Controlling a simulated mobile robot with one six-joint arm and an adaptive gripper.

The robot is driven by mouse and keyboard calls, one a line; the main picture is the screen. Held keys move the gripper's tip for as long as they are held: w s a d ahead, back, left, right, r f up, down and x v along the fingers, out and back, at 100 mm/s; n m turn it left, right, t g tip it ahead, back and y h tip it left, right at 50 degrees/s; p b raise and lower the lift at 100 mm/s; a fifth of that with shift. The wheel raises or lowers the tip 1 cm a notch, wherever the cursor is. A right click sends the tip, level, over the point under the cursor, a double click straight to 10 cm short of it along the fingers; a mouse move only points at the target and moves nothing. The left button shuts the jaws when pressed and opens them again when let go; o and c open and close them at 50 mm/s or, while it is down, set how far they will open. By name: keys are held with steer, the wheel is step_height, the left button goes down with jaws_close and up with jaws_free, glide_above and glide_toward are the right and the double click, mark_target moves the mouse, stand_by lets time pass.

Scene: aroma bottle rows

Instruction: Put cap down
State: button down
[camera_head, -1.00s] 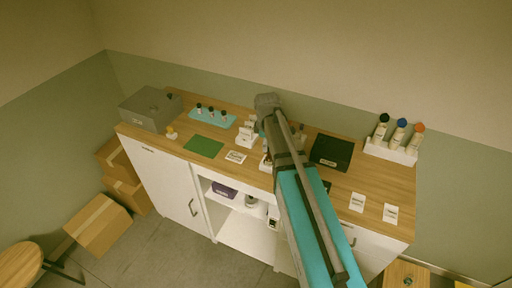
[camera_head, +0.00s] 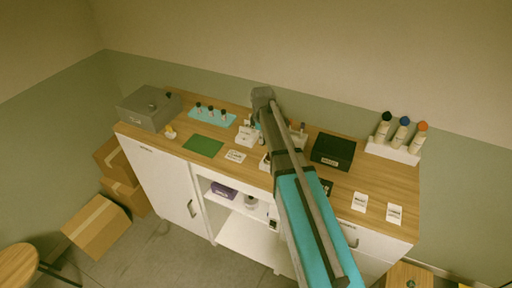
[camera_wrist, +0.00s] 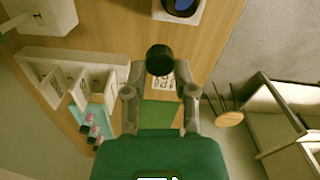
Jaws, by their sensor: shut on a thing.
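A black round cap (camera_wrist: 159,59) sits between the fingertips of my gripper (camera_wrist: 160,72) in the wrist view. My gripper is shut on it. The cap is above the wooden counter and overlaps a white printed card (camera_wrist: 163,87) in the picture; its height above the counter is unclear. In the head view, my arm hides the gripper and the cap. The green mat (camera_head: 203,146) and the card (camera_head: 235,156) show left of the arm there.
The teal tray (camera_head: 203,118) holds small bottles. A grey box (camera_head: 139,110) stands at the left end. White holders (camera_wrist: 62,56) are left in the wrist view.

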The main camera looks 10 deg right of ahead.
steer(key=b, duration=0.6)
glide_above(258, 149)
steer(key=f, duration=0.6)
steer(key=shift+s, duration=0.35)
steer(key=shift+w+f, duration=0.35)
steer(key=shift+f, duration=0.15)
steer(key=shift+w+f+b, duration=0.1)
steer(key=shift+f+b, duration=0.25)
steer(key=shift+b, duration=0.15)
steer(key=shift+f+b, duration=1.2)
steer(key=shift+b, duration=0.05)
steer(key=shift+f, duration=0.1)
steer(key=shift+c, duration=2.1)
jaws_free()
steer(key=shift+r, duration=0.2)
